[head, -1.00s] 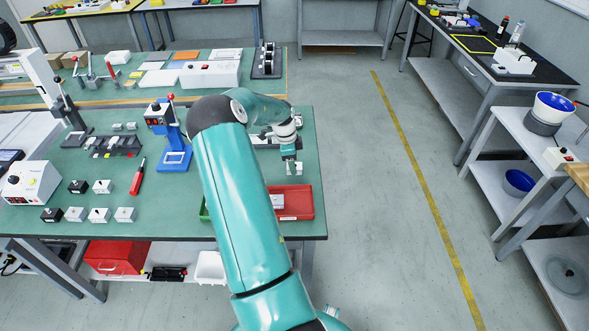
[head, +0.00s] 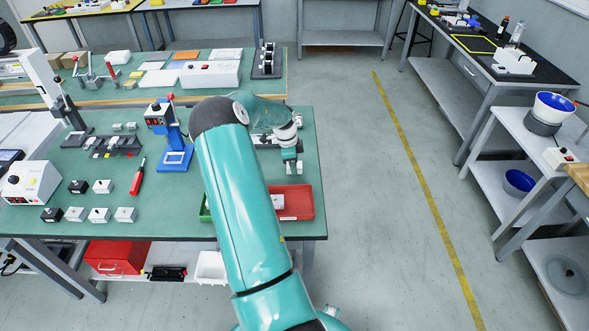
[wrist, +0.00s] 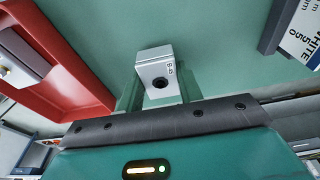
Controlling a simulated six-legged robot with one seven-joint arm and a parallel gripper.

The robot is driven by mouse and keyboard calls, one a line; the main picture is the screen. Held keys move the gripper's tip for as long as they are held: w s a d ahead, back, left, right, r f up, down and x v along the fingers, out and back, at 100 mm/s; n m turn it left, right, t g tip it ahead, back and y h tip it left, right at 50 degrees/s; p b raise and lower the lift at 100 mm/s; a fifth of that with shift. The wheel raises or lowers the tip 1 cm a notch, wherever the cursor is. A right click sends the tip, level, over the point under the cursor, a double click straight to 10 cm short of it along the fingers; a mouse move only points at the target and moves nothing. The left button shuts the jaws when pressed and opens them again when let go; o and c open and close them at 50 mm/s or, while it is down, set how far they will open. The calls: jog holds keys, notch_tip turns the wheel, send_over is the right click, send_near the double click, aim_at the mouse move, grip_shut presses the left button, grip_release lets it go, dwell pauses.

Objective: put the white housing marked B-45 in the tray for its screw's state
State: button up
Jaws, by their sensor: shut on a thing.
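My gripper (head: 291,164) is shut on a white housing (wrist: 158,68), held above the bench to the rear of the red tray. In the wrist view the housing sits between the two green fingers. Its small label appears to read B-45, and a round dark hole or screw head shows in its face; the screw's exact state is hard to tell. The red tray (head: 306,204) is at the bench's front right and also shows at left in the wrist view (wrist: 62,58), with a white block inside. A green tray (head: 204,213) is mostly hidden behind my arm.
Several white and dark housings (head: 102,187) stand at the bench's front left, near a red screwdriver (head: 137,178). A blue-based stand (head: 174,160) is left of my arm. A card marked WHITE (wrist: 302,35) is at right in the wrist view.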

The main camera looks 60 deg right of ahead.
jog(key=shift+r, duration=2.75)
